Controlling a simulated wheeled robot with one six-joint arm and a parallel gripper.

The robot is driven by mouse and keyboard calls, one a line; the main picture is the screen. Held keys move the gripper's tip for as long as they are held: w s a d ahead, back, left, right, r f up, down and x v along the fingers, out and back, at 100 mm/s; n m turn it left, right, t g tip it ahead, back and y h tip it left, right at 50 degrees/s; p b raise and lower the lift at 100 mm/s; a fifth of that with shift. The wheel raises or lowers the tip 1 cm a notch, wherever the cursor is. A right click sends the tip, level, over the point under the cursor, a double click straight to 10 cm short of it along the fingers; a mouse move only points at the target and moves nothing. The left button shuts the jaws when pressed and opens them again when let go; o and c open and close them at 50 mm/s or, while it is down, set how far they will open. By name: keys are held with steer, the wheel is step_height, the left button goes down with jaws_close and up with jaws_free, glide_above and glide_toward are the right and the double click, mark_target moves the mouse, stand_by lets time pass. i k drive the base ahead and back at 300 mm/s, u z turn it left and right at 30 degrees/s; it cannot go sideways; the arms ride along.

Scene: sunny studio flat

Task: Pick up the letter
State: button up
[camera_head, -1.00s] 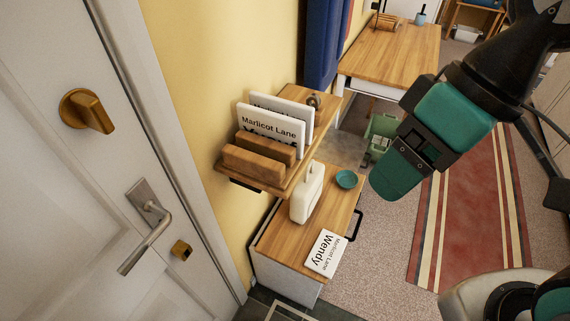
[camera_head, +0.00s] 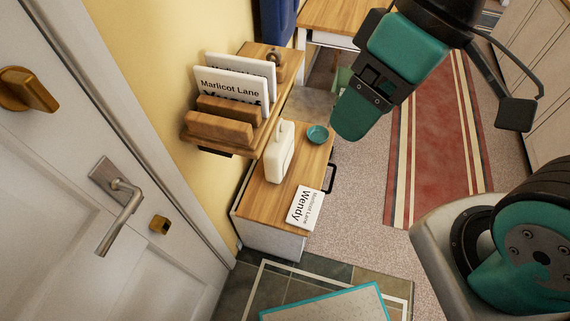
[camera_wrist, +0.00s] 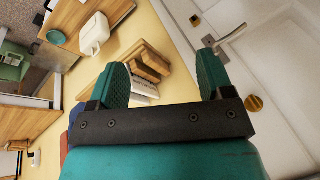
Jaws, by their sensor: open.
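A white letter (camera_head: 306,209) marked "Wendy" and "Marlicot Lane" lies flat on the front right of a small wood-topped cabinet (camera_head: 262,202). More white letters (camera_head: 229,88) marked "Marlicot Lane" stand upright in a wooden rack (camera_head: 220,130) on a wall shelf above; the rack's front hides their lower part. My gripper (camera_head: 350,118) hangs in the air right of the shelf and cabinet, apart from every letter. In the wrist view my gripper (camera_wrist: 162,70) has its two fingers spread with nothing held. The rack (camera_wrist: 147,65) and part of a letter (camera_wrist: 144,88) show beyond them.
A cream box-like object with a handle (camera_head: 280,155) and a teal bowl (camera_head: 318,134) stand on the cabinet behind the flat letter. A white door (camera_head: 75,210) with a lever handle is at left. A red striped rug (camera_head: 440,150) covers open floor at right.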

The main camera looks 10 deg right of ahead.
mark_target(304, 210)
steer(key=z, duration=0.5)
steer(key=k, duration=1.1)
steer(key=z, duration=1.1)
steer(key=i, duration=1.75)
steer(key=u, duration=0.6)
